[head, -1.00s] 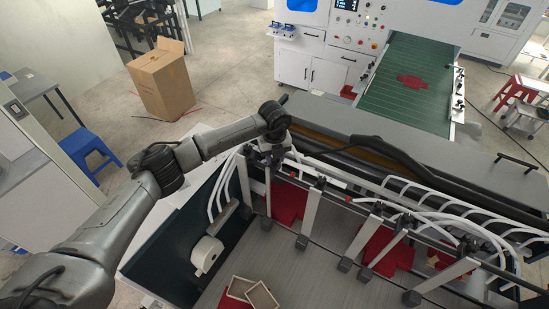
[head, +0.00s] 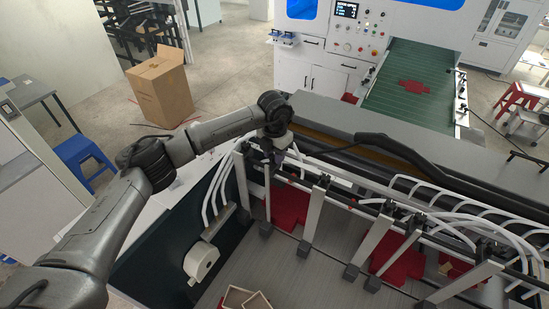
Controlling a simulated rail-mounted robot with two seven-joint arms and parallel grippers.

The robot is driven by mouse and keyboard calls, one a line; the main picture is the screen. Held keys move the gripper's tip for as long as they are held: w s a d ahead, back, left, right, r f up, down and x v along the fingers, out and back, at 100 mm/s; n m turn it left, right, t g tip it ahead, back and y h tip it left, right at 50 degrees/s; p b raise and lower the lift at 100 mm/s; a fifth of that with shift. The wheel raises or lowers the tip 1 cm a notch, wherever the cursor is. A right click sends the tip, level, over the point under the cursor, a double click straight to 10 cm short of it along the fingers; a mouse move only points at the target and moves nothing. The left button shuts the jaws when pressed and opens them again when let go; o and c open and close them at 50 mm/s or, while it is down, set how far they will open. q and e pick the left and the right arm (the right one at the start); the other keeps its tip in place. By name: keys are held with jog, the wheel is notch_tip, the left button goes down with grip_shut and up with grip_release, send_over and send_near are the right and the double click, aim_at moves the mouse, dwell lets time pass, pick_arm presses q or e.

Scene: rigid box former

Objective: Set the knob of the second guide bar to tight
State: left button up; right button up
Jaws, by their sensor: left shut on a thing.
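My left gripper (head: 272,154) is at the top of the second guide bar (head: 267,200) from the left, in the box former. It is shut on the small dark knob there. My fingers and wrist mostly hide this knob, and its setting cannot be read. The first guide bar (head: 242,180) stands just to the left. The third guide bar (head: 316,210) stands to the right with a dark clamp at its top. My right gripper is not in view.
White curved hoses (head: 215,192) and a long rail crowd the area around the bars. Red blanks (head: 288,206) lie behind the bars. A white roll (head: 201,261) and small open trays (head: 237,299) are in front. A black cable (head: 395,150) lies along the top cover.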

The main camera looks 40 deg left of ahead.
pick_arm(q)
jog(key=m+b, duration=0.2)
jog(key=m, duration=0.3)
jog(key=shift+m, duration=0.4)
dwell(0.4)
jog(key=o, duration=0.9)
jog(key=shift+o, duration=0.2)
jog(key=shift+r+b, duration=0.2)
jog(key=shift+b, duration=0.15)
notch_tip(320, 180, up, 14)
jog(key=b, duration=0.2)
jog(key=shift+f+b, duration=0.25)
jog(key=shift+b, duration=0.1)
